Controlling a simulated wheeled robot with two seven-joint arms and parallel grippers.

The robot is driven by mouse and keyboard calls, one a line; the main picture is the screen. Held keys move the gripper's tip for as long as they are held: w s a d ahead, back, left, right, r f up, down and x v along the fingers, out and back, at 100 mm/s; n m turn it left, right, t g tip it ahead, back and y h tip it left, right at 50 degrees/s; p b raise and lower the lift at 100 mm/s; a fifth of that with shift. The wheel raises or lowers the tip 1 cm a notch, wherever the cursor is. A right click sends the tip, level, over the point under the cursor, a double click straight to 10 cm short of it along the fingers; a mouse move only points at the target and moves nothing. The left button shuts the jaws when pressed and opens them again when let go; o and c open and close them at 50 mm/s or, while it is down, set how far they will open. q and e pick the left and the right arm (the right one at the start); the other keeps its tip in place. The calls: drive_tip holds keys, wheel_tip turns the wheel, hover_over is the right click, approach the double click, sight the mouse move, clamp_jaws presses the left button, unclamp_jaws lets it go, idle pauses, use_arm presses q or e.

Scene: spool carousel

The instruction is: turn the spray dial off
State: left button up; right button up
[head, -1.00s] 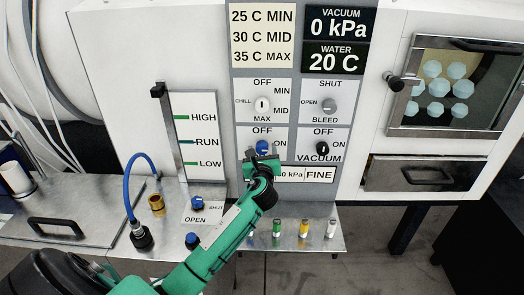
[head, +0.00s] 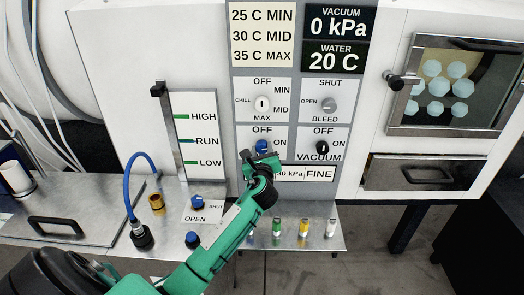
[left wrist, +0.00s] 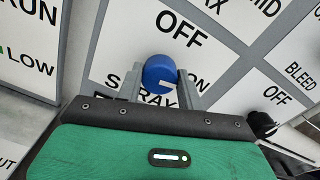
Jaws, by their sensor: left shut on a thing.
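The blue spray dial (head: 262,146) sits on the panel, with OFF above it and ON to its right. It is large in the left wrist view (left wrist: 159,70), where its white mark points to the side facing ON. My left gripper (head: 261,158) is at the dial, and in the left wrist view its two grey fingers stand on either side of it, shut on it. The gripper covers the lower part of the dial and most of the SPRAY label. My right gripper is not in view.
The black vacuum dial (head: 322,147) is close on the right. The chill dial (head: 262,104) is above and the bleed dial (head: 328,105) is above right. A metal shelf (head: 290,244) with several small coloured vials is below. A blue hose (head: 130,190) stands at the left.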

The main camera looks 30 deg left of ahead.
use_arm(q)
drive_tip(key=n, duration=0.3)
drive_tip(key=shift+n, duration=0.3)
drive_tip(key=n, duration=0.3)
drive_tip(key=shift+n+b, duration=0.3)
drive_tip(key=shift+b, duration=0.05)
drive_tip(key=n+b, duration=0.1)
drive_tip(key=n, duration=0.4)
drive_tip(key=shift+f, duration=0.1)
drive_tip(key=shift+n+b, duration=0.4)
drive_tip(key=shift+n, duration=1.2)
drive_tip(key=shift+n+h, duration=0.3)
drive_tip(key=shift+h, duration=0.1)
drive_tip(key=o, duration=1)
drive_tip(key=shift+a, duration=0.1)
